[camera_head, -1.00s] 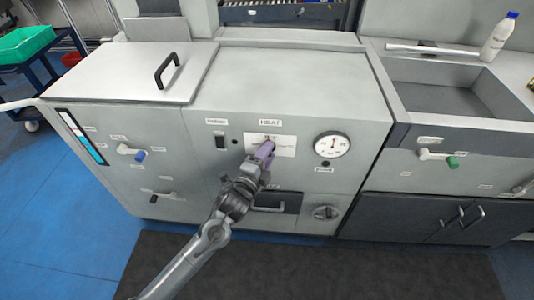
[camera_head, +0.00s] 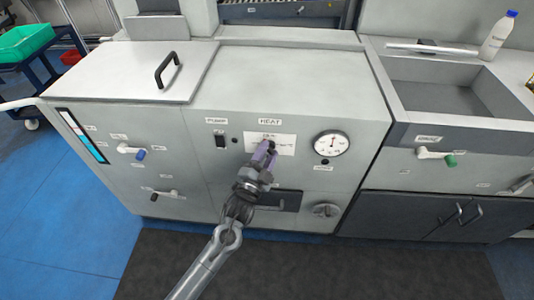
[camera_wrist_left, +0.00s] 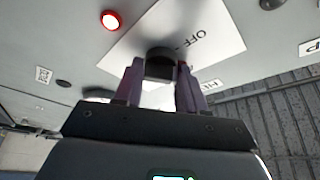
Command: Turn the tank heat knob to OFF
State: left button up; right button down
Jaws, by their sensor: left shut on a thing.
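The tank heat knob (camera_wrist_left: 160,54) is a dark round knob on a white label plate (camera_wrist_left: 215,25) under the HEAT sign (camera_head: 270,121). In the left wrist view the word OFF is on the plate, just right of the knob. My left gripper (camera_head: 266,150) has purple fingers at the panel front, and they hide most of the knob in the head view. In the left wrist view the fingers (camera_wrist_left: 160,80) stand on both sides of the knob and are shut on it. The knob's pointer direction cannot be told. My right gripper is not in view.
A round gauge (camera_head: 331,144) is right of the plate, and a black power switch (camera_head: 221,142) is left. A red lamp (camera_wrist_left: 112,20) shows near the plate.

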pick_arm(q)
jog(key=o, duration=1)
jog(key=shift+s, duration=0.1)
jog(key=shift+s+a, duration=0.15)
jog(key=shift+s, duration=0.1)
jog(key=shift+p+v, duration=2.15)
jog(key=shift+v, duration=2.95)
jog(key=shift+w+f, duration=0.1)
